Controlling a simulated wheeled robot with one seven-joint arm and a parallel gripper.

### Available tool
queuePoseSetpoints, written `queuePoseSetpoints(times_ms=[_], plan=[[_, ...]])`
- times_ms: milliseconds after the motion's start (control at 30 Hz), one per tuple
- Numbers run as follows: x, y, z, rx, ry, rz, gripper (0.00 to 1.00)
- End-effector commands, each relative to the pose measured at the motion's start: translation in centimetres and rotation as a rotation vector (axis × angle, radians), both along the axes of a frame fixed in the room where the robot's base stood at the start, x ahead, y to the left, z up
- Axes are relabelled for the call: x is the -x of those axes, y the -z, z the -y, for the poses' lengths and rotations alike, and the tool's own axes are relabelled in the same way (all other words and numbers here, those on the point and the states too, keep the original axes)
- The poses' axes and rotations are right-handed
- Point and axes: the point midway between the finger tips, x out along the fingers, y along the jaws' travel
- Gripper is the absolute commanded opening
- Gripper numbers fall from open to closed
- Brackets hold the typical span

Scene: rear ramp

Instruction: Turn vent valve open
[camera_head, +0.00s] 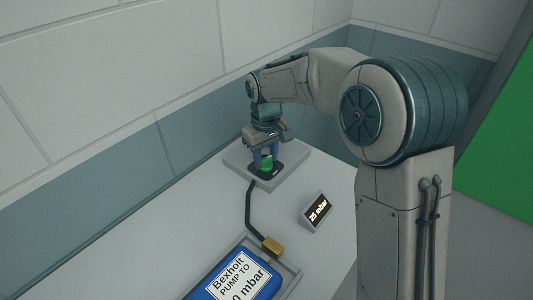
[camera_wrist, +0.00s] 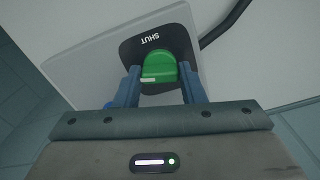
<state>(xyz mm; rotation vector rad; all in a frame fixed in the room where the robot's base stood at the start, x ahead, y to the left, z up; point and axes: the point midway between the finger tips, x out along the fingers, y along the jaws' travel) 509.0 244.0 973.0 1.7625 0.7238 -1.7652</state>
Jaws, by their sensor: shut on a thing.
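The vent valve has a green knob (camera_wrist: 157,68) with a pale mark on its edge. It sits on a black plate (camera_wrist: 178,40) with the word "SHUT" printed on it. In the head view the green knob (camera_head: 267,163) is partly hidden by my fingers. My gripper (camera_wrist: 158,84) has its two blue fingers on either side of the knob and is shut on it. In the head view my gripper (camera_head: 267,158) points down over the valve.
The valve's grey base plate (camera_head: 238,153) lies on a white table (camera_head: 190,210) near the wall. A black hose (camera_head: 248,210) runs from it to a brass fitting (camera_head: 272,245) by a blue labelled box (camera_head: 235,282) in a tray. A small display (camera_head: 316,209) reads "25 mbar".

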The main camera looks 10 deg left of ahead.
Motion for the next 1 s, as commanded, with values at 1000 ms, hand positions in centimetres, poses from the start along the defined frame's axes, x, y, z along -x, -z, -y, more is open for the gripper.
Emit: queuePoseSetpoints(times_ms=[1000], plan=[[-0.06,-0.24,-0.31,-0.006,-0.280,0.007,0.14]])
